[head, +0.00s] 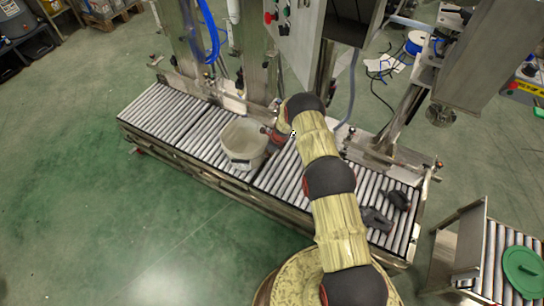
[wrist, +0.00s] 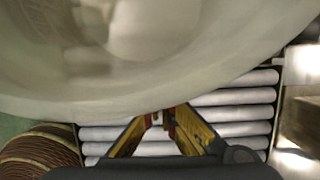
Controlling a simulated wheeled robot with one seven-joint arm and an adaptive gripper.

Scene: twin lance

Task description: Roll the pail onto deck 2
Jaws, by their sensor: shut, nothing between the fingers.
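The pail (head: 243,143) is an open, off-white bucket standing upright on the roller conveyor (head: 194,128), in its middle part. In the wrist view the pail (wrist: 140,85) fills the upper part, with its curved rim and inside showing. My gripper (head: 267,131) is at the pail's right side in the head view. In the wrist view my gripper (wrist: 160,115) has its fingertips together, right by the pail wall; I cannot tell if they touch it. No label marks which section is deck 2.
Rollers left of the pail are bare. Dark tool-like objects (head: 377,219) lie on the right rollers. Metal posts and a control box (head: 296,40) stand behind the conveyor. A separate roller stand (head: 490,262) with a green lid (head: 524,268) is at the lower right.

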